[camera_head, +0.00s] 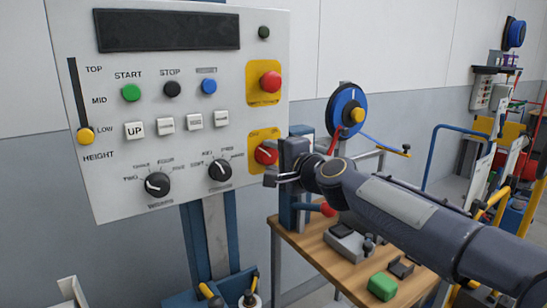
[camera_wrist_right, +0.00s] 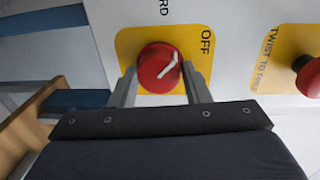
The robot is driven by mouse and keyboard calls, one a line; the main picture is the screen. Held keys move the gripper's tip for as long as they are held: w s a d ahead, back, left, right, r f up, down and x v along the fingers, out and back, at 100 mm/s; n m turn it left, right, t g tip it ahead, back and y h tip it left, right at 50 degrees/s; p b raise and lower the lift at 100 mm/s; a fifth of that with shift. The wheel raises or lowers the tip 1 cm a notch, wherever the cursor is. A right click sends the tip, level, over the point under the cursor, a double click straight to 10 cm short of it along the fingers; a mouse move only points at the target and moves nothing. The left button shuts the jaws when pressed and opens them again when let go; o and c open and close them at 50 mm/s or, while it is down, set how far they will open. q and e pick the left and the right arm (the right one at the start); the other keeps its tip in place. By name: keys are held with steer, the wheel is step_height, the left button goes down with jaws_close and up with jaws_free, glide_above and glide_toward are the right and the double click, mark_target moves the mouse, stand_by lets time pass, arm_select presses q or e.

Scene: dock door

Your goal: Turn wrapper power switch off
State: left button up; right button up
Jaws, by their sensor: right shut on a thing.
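The wrapper power switch is a red rotary knob (camera_head: 266,153) on a yellow plate at the lower right of the grey control panel (camera_head: 110,195). In the right wrist view the knob (camera_wrist_right: 157,68) sits between the two fingers, its white pointer slanting up and right, toward the side of the OFF label (camera_wrist_right: 207,42). My right gripper (camera_head: 279,166) reaches in from the right and is shut on the knob; its fingers also show in the wrist view (camera_wrist_right: 162,86). My left gripper is not in view.
A red emergency button (camera_head: 270,82) on a yellow plate sits just above the switch. A black selector dial (camera_head: 220,170) is close to its left. Below and right, a wooden table (camera_head: 312,262) holds a green block (camera_head: 382,287) and small grey devices.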

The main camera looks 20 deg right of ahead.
steer(key=shift+f, duration=0.1)
steer(key=o, duration=1)
steer(key=s+d, duration=0.1)
steer(key=s, duration=0.6)
steer(key=shift+s+r, duration=0.35)
steer(key=shift+r, duration=0.05)
